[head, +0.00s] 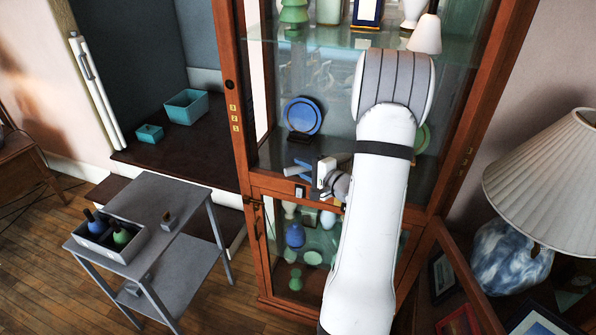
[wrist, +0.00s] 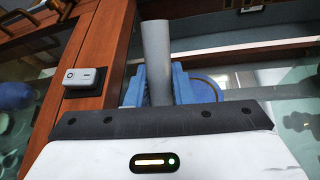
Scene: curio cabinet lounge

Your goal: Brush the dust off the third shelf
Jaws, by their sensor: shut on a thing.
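My gripper (head: 298,170) is at the front of the glass-fronted wooden cabinet (head: 244,120), low in its upper section. A shelf (head: 345,42) inside carries green and white pieces. Below, a blue plate (head: 302,116) stands upright on a dark stand, left of my arm. I cannot tell which level is the third shelf, and no dust is distinguishable. My arm hides the cabinet's middle.
A small grey latch-like box (wrist: 85,77) is on the wooden frame beside my gripper. A grey cart (head: 180,255) with a tray of bottles (head: 110,235) stands left. A lamp (head: 515,255) stands right. Floor shows at lower left.

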